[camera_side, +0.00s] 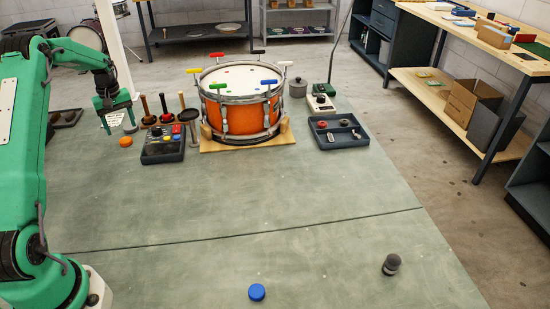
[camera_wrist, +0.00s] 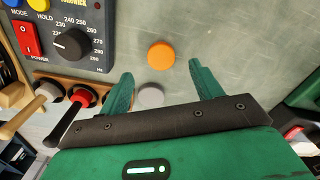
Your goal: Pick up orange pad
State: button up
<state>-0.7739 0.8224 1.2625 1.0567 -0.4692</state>
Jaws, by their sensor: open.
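The orange pad (camera_side: 126,142) is a small round disc lying on the green mat (camera_side: 250,190), left of the dark control box in the side view. In the wrist view the orange pad (camera_wrist: 161,55) lies just beyond the fingertips, between their lines. My gripper (camera_side: 116,121) is above and close to the pad in the side view. In the wrist view my gripper (camera_wrist: 158,78) has its two green fingers spread apart with nothing between the tips. A grey disc (camera_wrist: 150,96) shows between the fingers nearer the palm.
A control box with a knob (camera_side: 163,142) stands close right of the pad. Several handled tools (camera_side: 165,108) stand behind it. The orange drum (camera_side: 240,112) sits further right. A blue disc (camera_side: 257,292) and a dark grey object (camera_side: 391,264) lie near the front; mat between is clear.

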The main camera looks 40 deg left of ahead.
aim_at(125, 140)
jog(key=shift+f, duration=2.65)
jog(key=c, duration=1.1)
jog(key=shift+r, duration=0.25)
jog(key=shift+r, duration=0.55)
jog(key=r, duration=0.1)
jog(key=d+r, duration=0.1)
jog(key=r, duration=0.1)
jog(key=shift+w+r, duration=0.1)
jog(key=shift+w, duration=0.05)
jog(key=d+r, duration=0.2)
jog(key=d, duration=0.1)
jog(key=w+d+r, duration=0.1)
jog(key=d+r, duration=0.1)
jog(key=d, duration=0.2)
jog(key=w+d+r, duration=0.1)
jog(key=d+r, duration=0.1)
jog(key=d, duration=0.1)
jog(key=shift+w+d+r, duration=0.15)
jog(key=shift+w, duration=0.05)
